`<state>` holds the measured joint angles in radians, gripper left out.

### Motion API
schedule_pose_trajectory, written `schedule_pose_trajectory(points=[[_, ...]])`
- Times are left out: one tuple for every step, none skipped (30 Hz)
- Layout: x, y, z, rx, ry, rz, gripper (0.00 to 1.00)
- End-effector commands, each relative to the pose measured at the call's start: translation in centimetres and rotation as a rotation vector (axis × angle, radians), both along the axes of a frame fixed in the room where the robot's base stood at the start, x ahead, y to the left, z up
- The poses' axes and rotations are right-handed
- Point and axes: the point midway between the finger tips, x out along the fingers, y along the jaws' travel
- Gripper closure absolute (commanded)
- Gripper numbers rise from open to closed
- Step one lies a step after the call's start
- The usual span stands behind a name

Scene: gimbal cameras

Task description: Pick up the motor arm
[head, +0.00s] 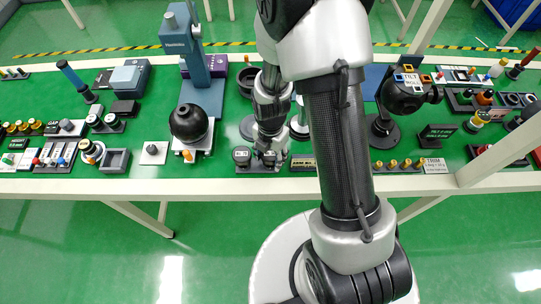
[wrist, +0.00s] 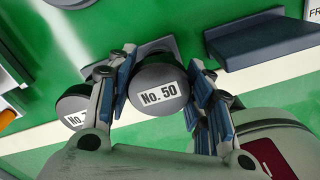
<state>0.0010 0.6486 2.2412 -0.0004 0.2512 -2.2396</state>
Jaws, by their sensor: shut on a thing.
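My gripper (head: 268,158) is low over the front edge of the table, left of the picture's middle in the head view. In the wrist view my gripper (wrist: 160,72) has its fingers on both sides of a dark round piece labelled "No. 50" (wrist: 158,92) and is shut on it. A dark base shows behind this piece; I cannot tell whether they touch. A second dark round piece (wrist: 75,108) is just to its left, its label partly hidden by a finger. No part is clearly marked as the motor arm, so I cannot tell which it is.
A black ball (head: 189,122) on a stand is left of my gripper, before a blue-grey press (head: 181,40). A gimbal on a dark stand (head: 384,130) is to the right. Small labelled trays line the white table edge (head: 100,187).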

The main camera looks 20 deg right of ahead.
Motion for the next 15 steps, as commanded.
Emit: schedule_pose_trajectory(points=[[0.0, 0.0, 0.0, 0.000, 0.000, 0.000, 0.81], [0.0, 0.0, 0.0, 0.000, 0.000, 0.000, 0.81], [0.0, 0.0, 0.1, 0.000, 0.000, 0.000, 0.81], [0.0, 0.0, 0.2, 0.000, 0.000, 0.000, 0.81], [0.0, 0.0, 0.4, 0.000, 0.000, 0.000, 0.81], [0.0, 0.0, 0.6, 0.000, 0.000, 0.000, 0.81], [0.0, 0.0, 0.9, 0.000, 0.000, 0.000, 0.81], [0.0, 0.0, 1.2, 0.001, -0.001, 0.000, 0.81], [0.0, 0.0, 1.6, 0.000, -0.001, 0.000, 0.81], [0.1, 0.0, 2.1, 0.000, -0.003, 0.000, 0.81], [0.1, 0.0, 2.6, 0.000, -0.003, 0.000, 0.81], [0.0, 0.0, 3.3, 0.000, -0.002, 0.000, 0.81], [0.1, 0.0, 3.9, 0.000, -0.004, 0.000, 0.81], [0.1, 0.0, 4.5, 0.000, -0.005, 0.000, 0.81], [0.1, 0.0, 5.5, 0.000, -0.004, 0.000, 0.81]])
